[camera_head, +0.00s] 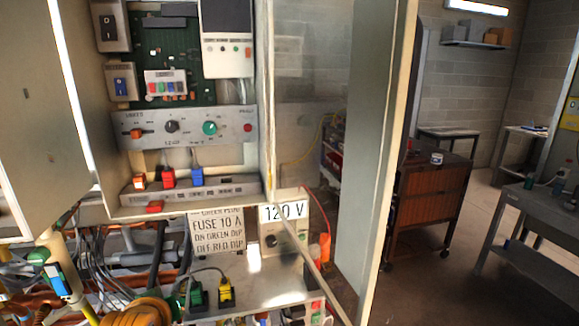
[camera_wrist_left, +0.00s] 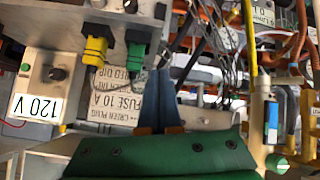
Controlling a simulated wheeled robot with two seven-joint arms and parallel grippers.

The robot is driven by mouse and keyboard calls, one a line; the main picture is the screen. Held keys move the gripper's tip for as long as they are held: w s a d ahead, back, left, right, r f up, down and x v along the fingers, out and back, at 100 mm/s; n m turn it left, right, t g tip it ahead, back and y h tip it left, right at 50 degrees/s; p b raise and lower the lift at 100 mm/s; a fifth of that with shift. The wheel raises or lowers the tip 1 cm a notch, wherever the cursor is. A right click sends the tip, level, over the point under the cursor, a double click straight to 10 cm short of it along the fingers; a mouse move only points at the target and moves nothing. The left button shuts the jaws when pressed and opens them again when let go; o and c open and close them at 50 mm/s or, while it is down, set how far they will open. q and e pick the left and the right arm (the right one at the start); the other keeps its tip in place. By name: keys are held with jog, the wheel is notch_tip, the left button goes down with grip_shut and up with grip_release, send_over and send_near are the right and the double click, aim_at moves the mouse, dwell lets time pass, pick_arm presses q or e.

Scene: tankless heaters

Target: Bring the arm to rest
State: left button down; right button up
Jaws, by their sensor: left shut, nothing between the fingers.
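My left gripper (camera_wrist_left: 159,76) shows in the left wrist view, its two dark blue fingers together with nothing between them, above a green gripper body (camera_wrist_left: 165,155). The fingers overlap the upside-down fuse placard (camera_wrist_left: 125,100) in that view; I cannot tell whether they touch it. I cannot make out this gripper in the head view. My right gripper is in neither view.
The open heater cabinet has a control panel (camera_head: 188,128) and a door (camera_head: 370,150) at its right. Below are the fuse placard (camera_head: 217,240), a 120 V box (camera_head: 284,240), and green (camera_head: 197,295) and yellow (camera_head: 226,292) plugs. Cables crowd the lower left.

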pick_arm(q)
jog(key=s+d+f+m+g+h, duration=0.1)
jog(key=s+d+f+m+g, duration=0.25)
jog(key=s+f, duration=0.75)
jog(key=s+d+f+m+g+h, duration=0.25)
jog(key=s+d+f+m, duration=0.35)
jog(key=s, duration=0.9)
notch_tip(320, 180, down, 20)
jog(key=s+a+n+g+b, duration=0.1)
jog(key=s+a, duration=0.2)
jog(key=s+a+f+g+b, duration=0.1)
jog(key=s+f, duration=0.9)
jog(key=s, duration=0.1)
jog(key=shift+a+g+y, duration=0.3)
jog(key=shift+a+y, duration=0.05)
jog(key=shift+y, duration=0.1)
jog(key=shift+s+f, duration=0.1)
